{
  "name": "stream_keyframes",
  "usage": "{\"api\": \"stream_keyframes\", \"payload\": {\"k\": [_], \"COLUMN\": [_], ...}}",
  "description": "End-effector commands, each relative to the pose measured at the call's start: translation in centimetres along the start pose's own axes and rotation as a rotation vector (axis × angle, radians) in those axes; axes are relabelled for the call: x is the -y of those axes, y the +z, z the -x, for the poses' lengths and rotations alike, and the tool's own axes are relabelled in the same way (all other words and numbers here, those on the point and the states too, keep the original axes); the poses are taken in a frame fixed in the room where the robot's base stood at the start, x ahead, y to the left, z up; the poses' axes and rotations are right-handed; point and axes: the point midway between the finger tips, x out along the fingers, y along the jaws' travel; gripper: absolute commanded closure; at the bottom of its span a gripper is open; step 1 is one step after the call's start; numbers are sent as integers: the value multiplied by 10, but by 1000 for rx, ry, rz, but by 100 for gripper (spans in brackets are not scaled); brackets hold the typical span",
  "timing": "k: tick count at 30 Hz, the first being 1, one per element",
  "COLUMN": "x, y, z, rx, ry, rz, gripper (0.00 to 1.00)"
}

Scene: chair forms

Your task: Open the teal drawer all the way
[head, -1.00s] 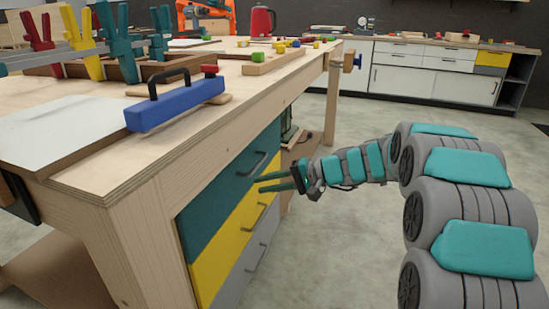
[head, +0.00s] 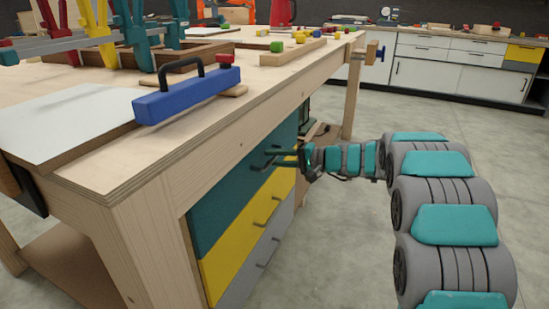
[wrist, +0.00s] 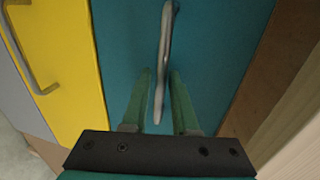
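The teal drawer (head: 235,190) is the top one of a stack under the workbench, and its front looks flush with the drawers below. Its dark bar handle (head: 268,160) is partly hidden by my fingers in the head view. My gripper (head: 278,158) is at this handle. In the wrist view the teal front (wrist: 215,50) fills the middle, and the handle (wrist: 163,65) runs down between my two green fingers (wrist: 162,85). The fingers are apart, with a gap visible on each side of the handle.
A yellow drawer (head: 225,252) and a grey drawer (head: 240,280) with bar handles sit below. The workbench top (head: 110,165) overhangs them and carries a blue block with a black handle (head: 185,98). Grey floor (head: 340,240) is clear in front of the drawers.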

Motion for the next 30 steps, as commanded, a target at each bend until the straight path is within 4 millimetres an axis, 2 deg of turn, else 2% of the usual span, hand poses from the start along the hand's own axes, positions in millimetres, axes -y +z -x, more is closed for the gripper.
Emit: {"api": "stream_keyframes", "payload": {"k": [8,16,30], "x": [1,0,0], "y": [0,0,0], "z": [-2,-2,-2], "rx": [0,0,1], "ry": [-1,0,0], "rz": [1,1,1], "gripper": [73,100,100]}}
